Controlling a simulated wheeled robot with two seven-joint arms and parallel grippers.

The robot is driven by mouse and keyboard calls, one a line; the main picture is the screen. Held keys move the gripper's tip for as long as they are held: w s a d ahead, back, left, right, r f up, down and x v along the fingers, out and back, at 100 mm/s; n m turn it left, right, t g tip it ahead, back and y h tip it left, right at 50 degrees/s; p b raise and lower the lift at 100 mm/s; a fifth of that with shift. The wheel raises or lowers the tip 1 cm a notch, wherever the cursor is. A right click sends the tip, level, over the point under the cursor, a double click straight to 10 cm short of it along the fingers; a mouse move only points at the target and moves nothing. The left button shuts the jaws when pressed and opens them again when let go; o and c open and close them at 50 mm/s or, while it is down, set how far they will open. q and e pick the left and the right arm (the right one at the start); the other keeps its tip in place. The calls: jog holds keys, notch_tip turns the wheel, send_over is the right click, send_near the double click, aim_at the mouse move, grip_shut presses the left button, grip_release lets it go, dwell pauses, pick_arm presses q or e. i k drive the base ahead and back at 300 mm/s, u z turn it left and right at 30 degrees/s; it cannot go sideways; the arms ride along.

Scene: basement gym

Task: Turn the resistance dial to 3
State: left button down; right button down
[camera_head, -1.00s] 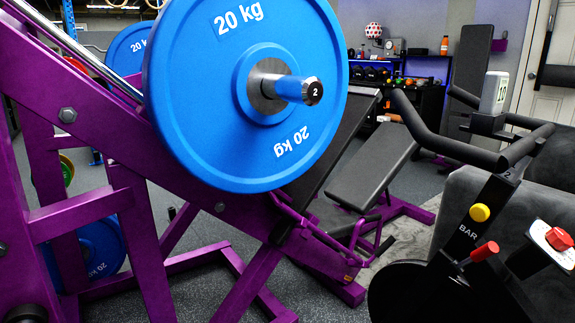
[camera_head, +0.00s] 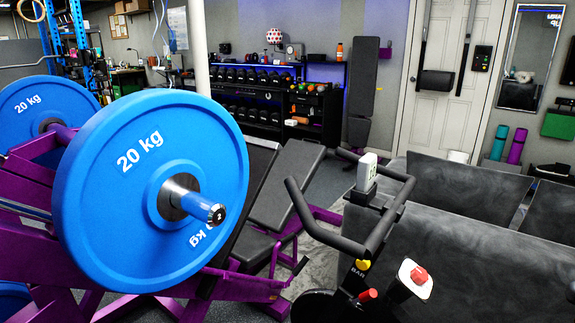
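An exercise bike stands at the lower middle right, with dark handlebars (camera_head: 378,240) and a small white display (camera_head: 367,172) on top. On its frame are a yellow knob (camera_head: 362,264), the word BAR below it, and a red-tipped lever (camera_head: 368,295). Beside the lever, a red knob (camera_head: 419,275) sits on a white plate (camera_head: 407,268); it looks like the resistance dial. Its numbers and setting are too small to read. Neither of my grippers is in view.
A purple weight machine with large blue 20 kg plates (camera_head: 110,235) fills the left. A grey padded bench (camera_head: 285,185) lies between it and the bike. A dumbbell rack (camera_head: 245,105) and white door (camera_head: 450,75) are behind.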

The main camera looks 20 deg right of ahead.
aim_at(419, 276)
jog(key=z, duration=2.55)
jog(key=i, duration=0.45)
jog(key=u, duration=2.4)
